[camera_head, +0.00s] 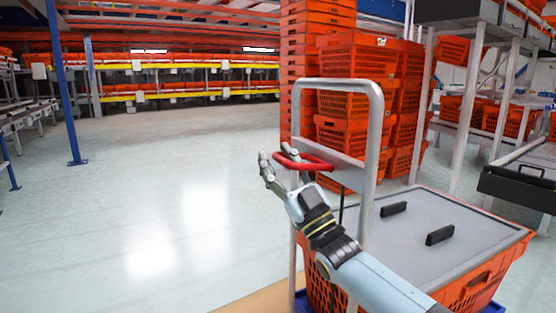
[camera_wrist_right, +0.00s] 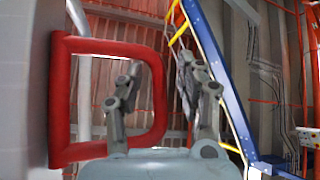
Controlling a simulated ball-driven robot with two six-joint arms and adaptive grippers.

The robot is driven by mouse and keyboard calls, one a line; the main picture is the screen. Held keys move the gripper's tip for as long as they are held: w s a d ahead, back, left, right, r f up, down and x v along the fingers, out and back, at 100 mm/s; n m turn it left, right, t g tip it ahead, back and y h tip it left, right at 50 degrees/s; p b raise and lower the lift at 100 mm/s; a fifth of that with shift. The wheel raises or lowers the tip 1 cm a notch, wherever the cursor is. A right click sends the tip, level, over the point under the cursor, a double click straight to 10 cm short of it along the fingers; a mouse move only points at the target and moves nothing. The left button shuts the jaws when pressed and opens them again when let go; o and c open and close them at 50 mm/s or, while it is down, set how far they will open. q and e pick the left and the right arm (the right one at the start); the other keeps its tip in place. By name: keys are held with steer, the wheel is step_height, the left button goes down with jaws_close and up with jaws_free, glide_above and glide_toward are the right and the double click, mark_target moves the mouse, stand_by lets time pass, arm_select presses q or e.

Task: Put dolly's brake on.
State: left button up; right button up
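The dolly's silver tubular handle frame (camera_head: 374,140) stands upright in the middle right of the head view. A red loop-shaped brake handle (camera_head: 316,165) sits at its crossbar. My right gripper (camera_head: 275,150) is at the loop's left end, its fingers spread apart. In the right wrist view the red handle (camera_wrist_right: 62,100) fills the left half. There one finger overlaps the loop's opening and the other is outside, with the loop's right bar between them. I cannot tell whether either finger touches it. My left gripper is not in view.
An orange tote (camera_head: 470,292) with a grey lid (camera_head: 450,215) rides on the dolly. Stacked orange totes (camera_head: 345,103) stand behind the handle. Metal racks (camera_head: 480,90) are at right and shelves (camera_head: 180,75) at the back. The floor (camera_head: 150,200) at left is clear.

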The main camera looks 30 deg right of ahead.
steer(key=shift+s, duration=0.1)
steer(key=v, duration=1.2)
